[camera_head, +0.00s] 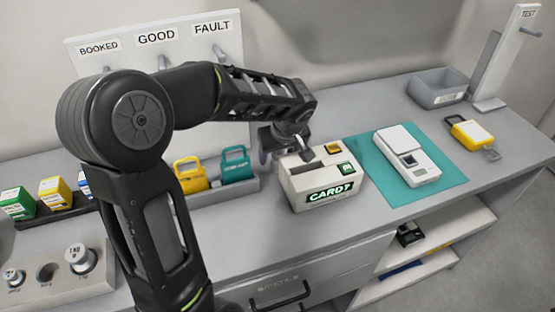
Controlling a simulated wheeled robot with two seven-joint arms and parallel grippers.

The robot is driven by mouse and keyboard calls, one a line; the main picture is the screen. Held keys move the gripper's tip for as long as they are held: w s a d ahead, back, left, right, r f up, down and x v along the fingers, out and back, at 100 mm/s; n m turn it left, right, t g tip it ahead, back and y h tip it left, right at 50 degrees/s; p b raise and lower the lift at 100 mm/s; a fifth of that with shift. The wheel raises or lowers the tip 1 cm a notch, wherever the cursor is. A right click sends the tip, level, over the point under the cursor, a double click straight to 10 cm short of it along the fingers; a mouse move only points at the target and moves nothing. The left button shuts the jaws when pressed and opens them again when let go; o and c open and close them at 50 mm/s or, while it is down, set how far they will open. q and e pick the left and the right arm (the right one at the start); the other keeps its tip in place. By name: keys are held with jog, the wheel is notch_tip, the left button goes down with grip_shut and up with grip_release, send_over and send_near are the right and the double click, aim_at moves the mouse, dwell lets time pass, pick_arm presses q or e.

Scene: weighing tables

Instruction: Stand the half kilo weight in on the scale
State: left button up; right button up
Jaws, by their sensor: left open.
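The scale (425,173) is white with a small dark display and lies on a teal mat (385,193) to the right. I see no weight on it. At the lower left a grey block (60,286) holds a large silver weight (80,258), marked 1 KG as far as I can read, and a smaller silver weight (13,277) with an unreadable label. The hole between them looks empty. I cannot pick out the half kilo weight for sure. My left gripper (286,153) is open, just behind the card box and left of the scale. My right gripper is out of view.
A cream box (300,190) with a CARD label stands left of the mat. Yellow (189,174) and teal (237,165) padlock-like items sit in a grey tray behind my left arm.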

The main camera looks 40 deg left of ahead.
pick_arm(q)
jog(key=shift+c, duration=0.4)
grip_shut()
dwell(0.5)
jog(key=shift+r, duration=0.1)
